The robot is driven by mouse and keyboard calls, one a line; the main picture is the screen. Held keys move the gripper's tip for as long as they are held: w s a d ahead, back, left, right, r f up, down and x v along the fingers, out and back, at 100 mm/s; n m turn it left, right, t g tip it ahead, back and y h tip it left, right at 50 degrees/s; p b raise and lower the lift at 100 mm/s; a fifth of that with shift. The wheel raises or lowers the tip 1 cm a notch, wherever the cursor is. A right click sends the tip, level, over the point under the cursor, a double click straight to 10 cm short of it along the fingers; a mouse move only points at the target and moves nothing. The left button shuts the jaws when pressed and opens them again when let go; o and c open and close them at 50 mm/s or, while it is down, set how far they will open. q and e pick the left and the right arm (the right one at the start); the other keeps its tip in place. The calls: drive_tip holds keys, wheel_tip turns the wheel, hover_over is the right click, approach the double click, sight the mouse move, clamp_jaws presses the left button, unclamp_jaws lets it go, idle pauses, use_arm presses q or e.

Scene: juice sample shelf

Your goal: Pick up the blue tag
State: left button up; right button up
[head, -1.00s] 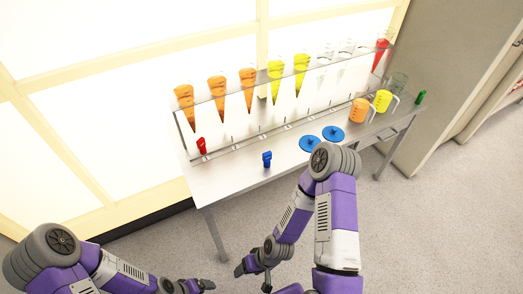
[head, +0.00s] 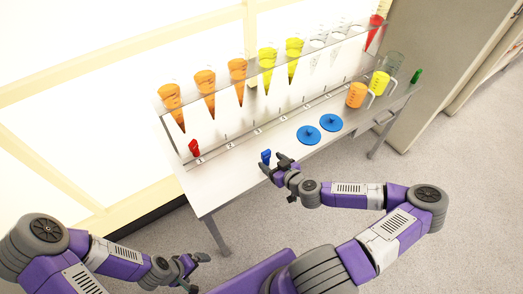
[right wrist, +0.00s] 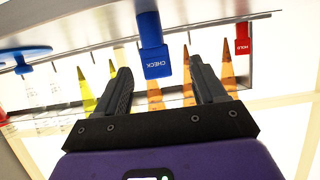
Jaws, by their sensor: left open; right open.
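The blue tag (head: 266,156) stands near the front edge of the metal table. In the right wrist view the blue tag (right wrist: 155,50) reads "CHECK" and shows ahead of the fingers, roughly between them. My right gripper (head: 279,166) is open beside the tag at the table's front edge. In the right wrist view its two fingers (right wrist: 157,85) are apart with nothing between their pads; I cannot tell whether they touch the tag. My left gripper (head: 194,262) is open, low in front of the table, far from the tag.
A red tag (head: 194,147) stands at the table's left; it reads "HOLD" in the right wrist view (right wrist: 242,40). Two blue discs (head: 308,135) lie right of the blue tag. An orange jug (head: 356,95), a yellow jug (head: 379,83) and a green tag (head: 416,76) stand further right. Several filled cones (head: 237,72) hang in the rack behind.

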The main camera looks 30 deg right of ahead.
sight(267, 157)
drive_tip(key=shift+w+d, duration=0.15)
drive_tip(key=shift+w, duration=0.3)
drive_tip(key=x, duration=0.2)
drive_tip(key=b+x, duration=0.1)
drive_tip(key=x, duration=0.1)
drive_tip(key=b+x, duration=0.1)
drive_tip(key=x, duration=0.1)
drive_tip(key=shift+w+d+f, duration=0.1)
drive_tip(key=shift+w+f, duration=0.05)
drive_tip(key=shift+f, duration=0.15)
drive_tip(key=shift+c, duration=0.4)
drive_tip(key=c, duration=1)
drive_tip(key=shift+o, duration=0.2)
drive_tip(key=shift+r, duration=0.1)
